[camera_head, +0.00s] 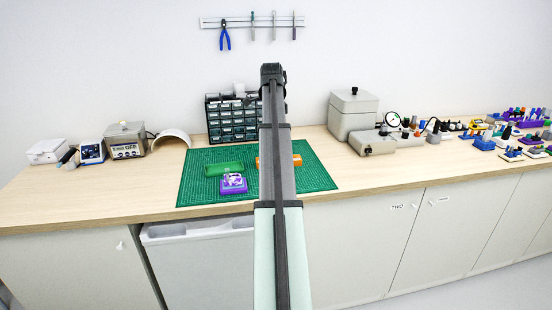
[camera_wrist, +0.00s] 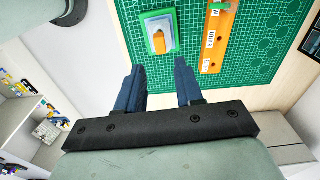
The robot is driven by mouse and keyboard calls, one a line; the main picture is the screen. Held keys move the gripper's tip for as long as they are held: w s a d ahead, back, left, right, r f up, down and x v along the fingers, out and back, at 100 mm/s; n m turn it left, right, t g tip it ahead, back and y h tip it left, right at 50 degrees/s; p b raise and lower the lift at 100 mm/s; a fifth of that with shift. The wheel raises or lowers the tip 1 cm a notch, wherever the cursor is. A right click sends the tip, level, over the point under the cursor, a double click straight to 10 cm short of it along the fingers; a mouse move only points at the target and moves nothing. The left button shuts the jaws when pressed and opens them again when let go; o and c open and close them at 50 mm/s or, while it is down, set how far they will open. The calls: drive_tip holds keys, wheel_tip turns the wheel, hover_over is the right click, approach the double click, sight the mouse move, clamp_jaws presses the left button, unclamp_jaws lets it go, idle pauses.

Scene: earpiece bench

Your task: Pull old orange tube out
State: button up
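In the wrist view a small orange piece (camera_wrist: 158,42), likely the old orange tube, lies on a pale block in a green holder (camera_wrist: 151,18) on the green mat. My gripper (camera_wrist: 159,64) is open, with two dark blue fingers apart and nothing between them. The orange piece shows beyond the fingertips, roughly in line with the gap; the distance is unclear. In the head view my arm hides the gripper and part of the mat (camera_head: 315,178). A purple fixture (camera_head: 234,188) with a white piece is on the mat there.
An orange rack with white labels (camera_wrist: 211,40) lies right of the holder in the wrist view. A green tray (camera_head: 222,169) sits behind the purple fixture. Drawers, a grey box (camera_head: 353,108) and small tools line the bench. The mat's right part is clear.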

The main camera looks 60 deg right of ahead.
drive_tip(key=shift+s+d+f, duration=0.1)
drive_tip(key=shift+d+f, duration=0.05)
drive_tip(key=shift+f, duration=4.05)
clamp_jaws()
drive_tip(key=shift+r, duration=1.65)
drive_tip(key=shift+r, duration=2.9)
